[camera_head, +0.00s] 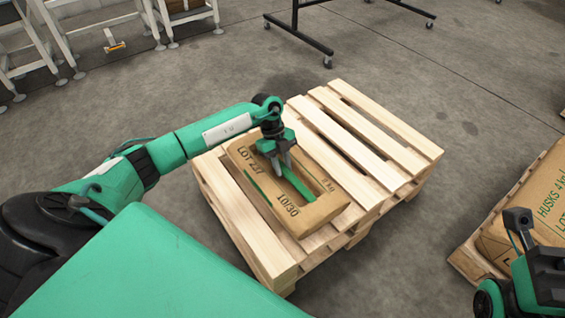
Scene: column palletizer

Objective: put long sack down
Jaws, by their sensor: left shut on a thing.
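The long sack (318,212) is brown with dark print and a green stripe. It lies flat along the near-left part of a wooden pallet (372,135); I cannot tell whether it rests fully on the slats or hangs just above them. My left gripper (283,163) points down at the middle of the sack's top and is shut on it. The fingertips are partly hidden against the sack.
The pallet's far-right slats are bare. Another pallet (470,266) with a brown sack (545,205) stands at the right edge. A dark wheeled frame (301,36) stands behind, and pale metal stands (68,40) are at the top left. Grey floor lies between.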

